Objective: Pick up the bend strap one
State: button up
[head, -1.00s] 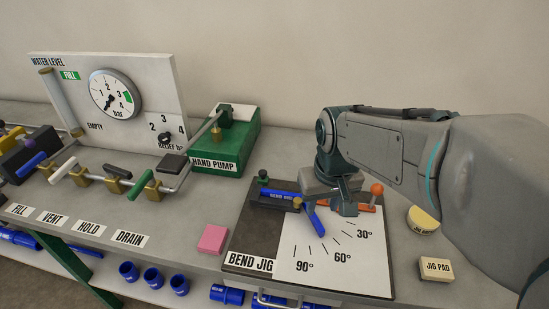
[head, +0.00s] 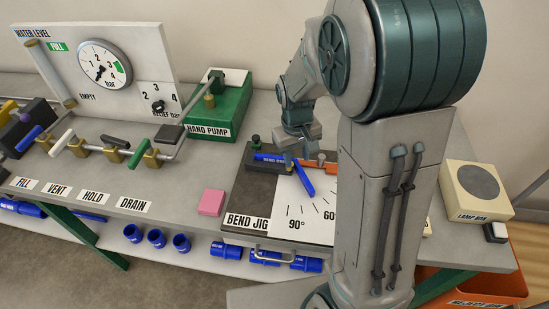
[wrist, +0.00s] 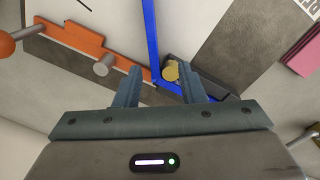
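A blue strap with a white label (head: 272,158) lies in the dark holder of the bend jig (head: 236,195). It is bent, and its free arm (head: 303,179) slants over the white angle plate. In the wrist view the blue strap (wrist: 151,38) comes down from the top and bends between my fingers. The label is too small to read surely. My gripper (head: 302,152) is above the jig, pointing down; in the wrist view the gripper (wrist: 160,72) is open. A brass knob (wrist: 171,71) shows between its fingertips. I cannot tell whether the fingers reach the strap's height.
An orange bar (wrist: 75,43) with a grey pin lies beside the strap. A green hand pump (head: 222,112) stands behind left, a pink block (head: 211,202) left of the jig. A lamp box (head: 478,190) and an orange bin (head: 480,285) are right. My arm hides the jig's right side.

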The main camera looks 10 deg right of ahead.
aim_at(301, 170)
jog(key=shift+s+d+f+p, duration=0.1)
jog(key=shift+d+f+p, duration=0.1)
jog(key=shift+f, duration=0.75)
jog(key=shift+s+d+f+p, duration=0.15)
jog(key=shift+d+f, duration=0.1)
jog(key=shift+f, duration=0.7)
jog(key=shift+d+f+p, duration=0.2)
jog(key=shift+f, duration=0.75)
jog(key=shift+c, duration=0.3)
grip_shut()
